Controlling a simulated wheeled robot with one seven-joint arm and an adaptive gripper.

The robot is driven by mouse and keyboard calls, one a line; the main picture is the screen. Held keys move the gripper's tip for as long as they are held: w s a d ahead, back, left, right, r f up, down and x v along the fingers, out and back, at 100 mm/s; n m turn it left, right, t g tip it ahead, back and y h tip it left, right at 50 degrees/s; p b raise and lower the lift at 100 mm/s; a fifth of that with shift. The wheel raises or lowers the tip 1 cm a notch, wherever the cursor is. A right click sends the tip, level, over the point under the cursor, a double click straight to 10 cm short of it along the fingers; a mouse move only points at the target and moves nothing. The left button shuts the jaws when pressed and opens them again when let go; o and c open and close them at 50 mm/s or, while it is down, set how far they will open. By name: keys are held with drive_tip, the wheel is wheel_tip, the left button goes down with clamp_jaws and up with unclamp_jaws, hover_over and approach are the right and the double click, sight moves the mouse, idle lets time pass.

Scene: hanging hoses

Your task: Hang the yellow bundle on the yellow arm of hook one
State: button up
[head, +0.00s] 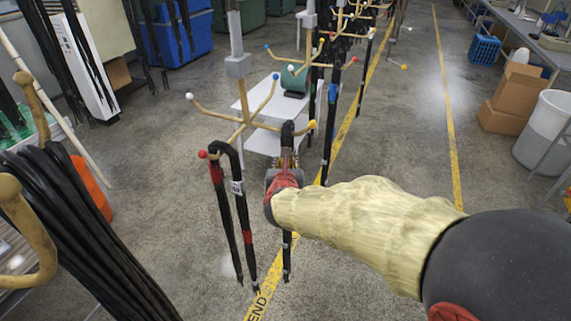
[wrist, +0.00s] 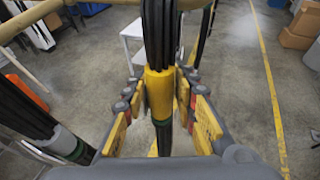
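Hook one (head: 240,124) is a tan stand whose arms end in white, blue, red and yellow tips. Its yellow arm tip (head: 312,124) points right, just beyond my gripper. The yellow bundle, a black hose bundle with a yellow band (wrist: 160,95), hangs upright between my fingers. Its bent top (head: 287,130) shows at the yellow arm and seems to lie over it; the contact is hidden. My gripper (head: 284,182) is at the bundle's upper part. In the wrist view its fingers (wrist: 162,100) stand either side of the band, with narrow gaps seeming to show.
A red-banded bundle (head: 243,210) hangs on the red arm, left of my gripper. More hooks with hoses (head: 335,80) stand behind. A thick black bundle (head: 85,235) on a tan hook is at near left. The floor to the right is clear up to the boxes (head: 512,98).

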drive_tip(key=o, duration=0.4)
drive_tip(key=shift+f, duration=0.15)
drive_tip(key=shift+c, duration=0.2)
drive_tip(key=shift+s+f, duration=0.1)
drive_tip(key=shift+f, duration=0.15)
drive_tip(key=shift+s+r, duration=0.25)
drive_tip(key=v, duration=1.1)
drive_tip(key=s+d+f+m+g+h+b, duration=0.25)
drive_tip(key=s+d+f+m, duration=0.3)
drive_tip(key=d+m, duration=0.35)
drive_tip(key=s+d+f+m+g+h+b, duration=0.2)
drive_tip(key=s+d+f+m+g, duration=0.3)
drive_tip(key=m, duration=0.5)
drive_tip(key=s+d+f+m+y+b, duration=0.2)
drive_tip(key=s+d+f+m+b, duration=0.2)
drive_tip(key=s+f+m+b, duration=0.2)
drive_tip(key=s+d+f+m+y+b, duration=0.2)
drive_tip(key=s+d+f+m+b, duration=0.2)
drive_tip(key=s+f+m+b, duration=0.3)
drive_tip(key=s+m+b, duration=0.1)
drive_tip(key=m+b, duration=0.3)
drive_tip(key=b, duration=0.1)
drive_tip(key=shift+s+d+m+g, duration=0.3)
drive_tip(key=shift+s+g, duration=0.05)
drive_tip(key=shift+s, duration=0.05)
